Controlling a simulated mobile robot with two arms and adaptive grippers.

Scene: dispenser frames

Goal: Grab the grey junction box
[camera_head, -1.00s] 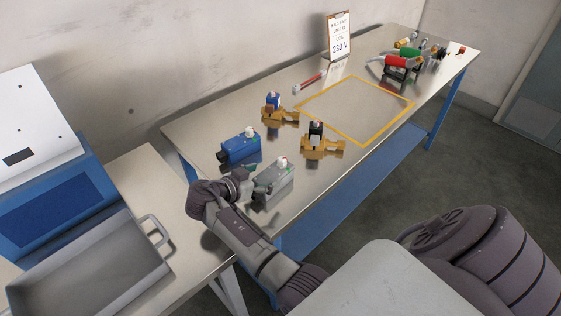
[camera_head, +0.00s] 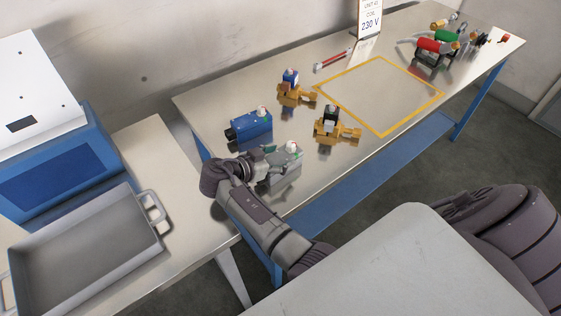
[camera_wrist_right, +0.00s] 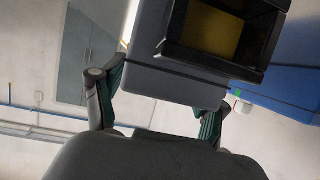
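The grey junction box (camera_head: 282,175) stands near the front left edge of the metal table, with a white and red knob on top. It is partly hidden by my right gripper (camera_head: 268,154), which is at its left end. In the right wrist view the box (camera_wrist_right: 175,86) shows large, with a dark-framed opening. The two green-padded fingers of my right gripper (camera_wrist_right: 155,105) are spread wide, near the box's lower end. The left finger stands clear of it; whether the right one touches cannot be told. My left gripper is not in view.
A blue box (camera_head: 249,126) stands close behind the grey one. Two brass valves (camera_head: 296,95) (camera_head: 337,132) stand to the right. A yellow-outlined area (camera_head: 380,95) is empty. A grey tray (camera_head: 153,239) sits on the left table.

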